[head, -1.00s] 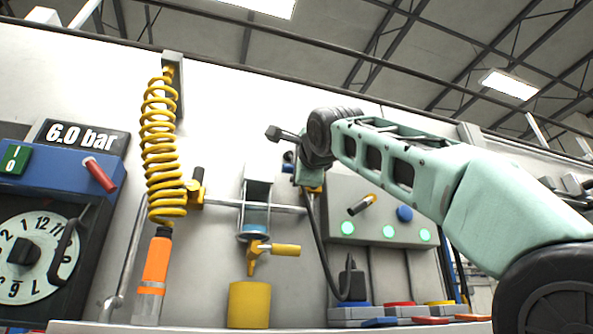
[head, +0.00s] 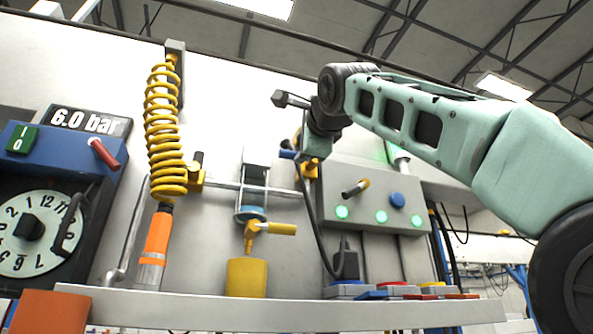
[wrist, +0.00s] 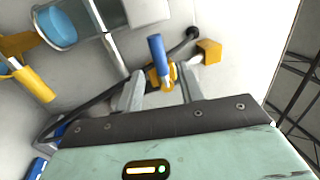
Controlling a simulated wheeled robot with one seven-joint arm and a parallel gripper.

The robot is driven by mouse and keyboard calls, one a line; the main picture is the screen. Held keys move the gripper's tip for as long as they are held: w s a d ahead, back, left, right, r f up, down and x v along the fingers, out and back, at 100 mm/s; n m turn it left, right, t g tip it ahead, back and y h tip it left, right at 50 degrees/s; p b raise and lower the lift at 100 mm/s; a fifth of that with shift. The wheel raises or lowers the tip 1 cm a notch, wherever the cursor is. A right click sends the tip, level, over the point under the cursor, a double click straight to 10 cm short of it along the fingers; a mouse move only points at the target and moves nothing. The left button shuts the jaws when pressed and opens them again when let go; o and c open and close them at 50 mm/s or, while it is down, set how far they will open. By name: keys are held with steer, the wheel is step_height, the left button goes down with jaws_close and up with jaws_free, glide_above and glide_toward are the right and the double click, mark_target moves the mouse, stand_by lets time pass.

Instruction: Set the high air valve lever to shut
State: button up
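A valve with a blue lever (head: 287,154) and a yellow body (head: 310,168) sits at the right end of the horizontal pipe in the head view, partly hidden by my wrist. In the wrist view the blue lever (wrist: 157,50) stands out from a yellow hub (wrist: 164,77). My gripper (wrist: 160,75) is open, with one finger on each side of the hub and the lever's lower end. I see no clear contact; the depth between fingertips and lever is hard to judge. In the head view the fingers are hidden.
A filter bowl (head: 252,205) and a yellow-handled tap (head: 270,228) hang left of my wrist. A grey box (head: 370,205) with lit green buttons is close on the right. A coiled yellow hose (head: 165,130) hangs further left. A shelf (head: 200,308) runs below.

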steer(key=b+v, duration=0.5)
steer(key=v, duration=0.6)
